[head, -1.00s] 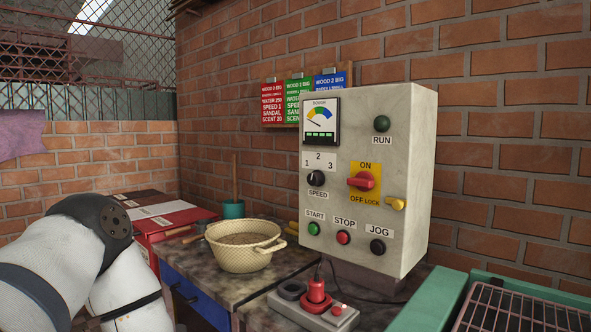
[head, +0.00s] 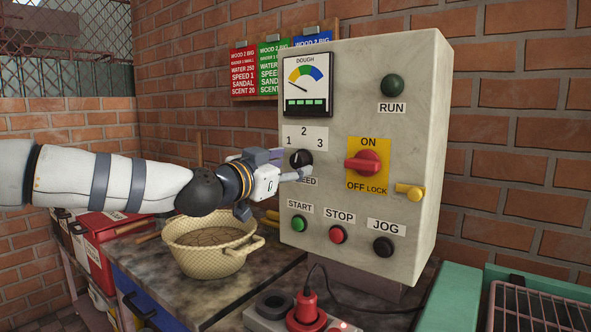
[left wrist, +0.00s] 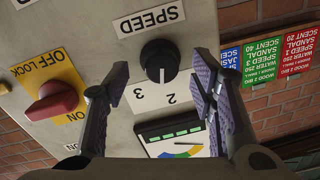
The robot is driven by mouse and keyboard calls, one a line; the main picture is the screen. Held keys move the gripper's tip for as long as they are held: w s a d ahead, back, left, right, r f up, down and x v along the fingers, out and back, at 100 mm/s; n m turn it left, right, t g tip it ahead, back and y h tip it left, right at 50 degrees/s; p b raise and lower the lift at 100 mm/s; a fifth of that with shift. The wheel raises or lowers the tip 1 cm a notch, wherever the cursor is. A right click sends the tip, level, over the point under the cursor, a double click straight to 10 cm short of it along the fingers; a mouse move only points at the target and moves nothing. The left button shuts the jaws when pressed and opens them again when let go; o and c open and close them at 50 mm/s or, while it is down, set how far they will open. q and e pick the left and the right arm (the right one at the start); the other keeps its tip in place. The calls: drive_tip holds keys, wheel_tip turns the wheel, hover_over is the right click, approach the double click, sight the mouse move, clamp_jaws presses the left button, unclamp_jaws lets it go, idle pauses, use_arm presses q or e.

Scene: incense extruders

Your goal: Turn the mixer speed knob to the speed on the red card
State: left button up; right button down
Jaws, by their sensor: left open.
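The black speed knob (head: 301,159) is on the grey control box, under a white plate marked 1, 2, 3. It also shows in the left wrist view (left wrist: 160,60), inverted, its white pointer mark roughly toward the 2; the 1 is hidden by a finger. The red card (head: 244,72) hangs on the wall behind the box and reads "SPEED 1". My left gripper (head: 288,166) is at the knob, partly covering the SPEED label. In the left wrist view its fingers (left wrist: 160,92) are open either side of the knob, with gaps. My right gripper is out of view.
A red ON/OFF switch (head: 363,162) and yellow lock (head: 409,191) sit right of the knob; START, STOP and JOG buttons are below. A cream basin (head: 205,262) stands on the bench below my left arm. A red plug (head: 306,308) sits in front.

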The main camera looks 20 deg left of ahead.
use_arm(q)
drive_tip(key=shift+x, duration=0.95)
drive_tip(key=shift+w+r, duration=0.1)
drive_tip(key=shift+r, duration=0.05)
drive_tip(key=c, duration=1.2)
drive_tip(key=shift+o, duration=0.3)
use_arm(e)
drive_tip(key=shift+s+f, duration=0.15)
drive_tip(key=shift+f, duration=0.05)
